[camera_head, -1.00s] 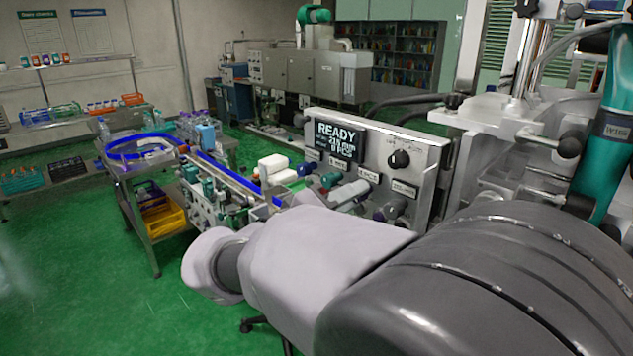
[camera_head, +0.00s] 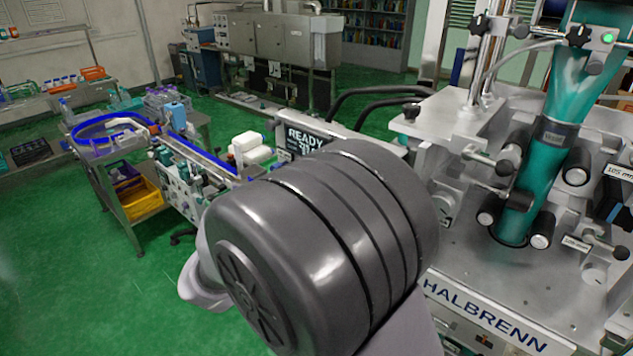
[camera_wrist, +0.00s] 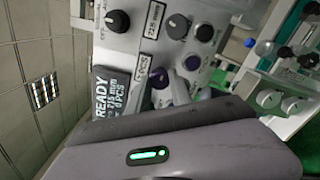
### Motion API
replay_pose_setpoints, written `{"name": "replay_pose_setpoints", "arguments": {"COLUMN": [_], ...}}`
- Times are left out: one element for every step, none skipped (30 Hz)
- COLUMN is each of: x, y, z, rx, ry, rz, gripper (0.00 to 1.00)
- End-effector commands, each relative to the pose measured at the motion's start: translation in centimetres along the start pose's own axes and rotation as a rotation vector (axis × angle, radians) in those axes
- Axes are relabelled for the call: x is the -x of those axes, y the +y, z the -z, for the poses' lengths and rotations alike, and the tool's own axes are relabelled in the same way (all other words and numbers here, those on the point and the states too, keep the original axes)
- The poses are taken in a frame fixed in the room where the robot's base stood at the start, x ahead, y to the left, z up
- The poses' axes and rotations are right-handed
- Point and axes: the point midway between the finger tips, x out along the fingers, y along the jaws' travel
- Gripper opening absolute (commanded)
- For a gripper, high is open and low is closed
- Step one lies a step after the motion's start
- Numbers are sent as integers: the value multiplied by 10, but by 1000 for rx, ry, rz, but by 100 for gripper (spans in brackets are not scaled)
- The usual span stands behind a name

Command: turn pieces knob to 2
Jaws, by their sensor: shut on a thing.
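The control panel shows in the wrist view (camera_wrist: 137,50), turned on its side. Its dark display (camera_wrist: 110,95) reads READY, with a mm line and a PCS line; the PCS digit is too blurred to read surely. The pieces knob (camera_wrist: 161,80) is by the PCS label (camera_wrist: 143,68). My gripper (camera_wrist: 176,82) is shut on this knob, its purple-grey body filling the bottom of the wrist view. The fingertips and the knob's pointer are hard to make out. In the head view my arm hides most of the panel and the gripper; part of the display (camera_head: 305,140) shows.
Other knobs sit close by on the panel, including a black one (camera_wrist: 177,27) beside the mm label and a black dial (camera_wrist: 117,20). The HALBRENN machine (camera_head: 480,300) with a teal sleeve (camera_head: 535,165) stands close at right.

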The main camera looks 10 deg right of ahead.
Motion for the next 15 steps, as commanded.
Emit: {"name": "replay_pose_setpoints", "arguments": {"x": [0, 0, 0, 0, 0, 0, 0, 0, 0, 0, 0, 0, 0, 0, 0], "y": [5, 5, 5, 5, 5, 5, 5, 5, 5, 5, 5, 4, 4, 4, 4], "z": [-3, -3, -3, -3, -3, -3, -3, -3, -3, -3, -3, -2, -3, -3, -2], "rx": [44, 73, 110, 139, 167, 204, 232, 259, 295, 322, 347, 381, 404, 428, 458], "ry": [0, 1, 1, 1, 1, 0, 0, 0, 0, 0, 0, 0, 0, 0, 0], "rz": [-1, -1, -1, -1, -1, -1, -1, -1, -1, -1, -1, -1, -1, -1, -1], "gripper": [0, 0, 0, 0, 0, 0, 0, 0, 0, 0, 0, 0, 0, 0, 0]}}
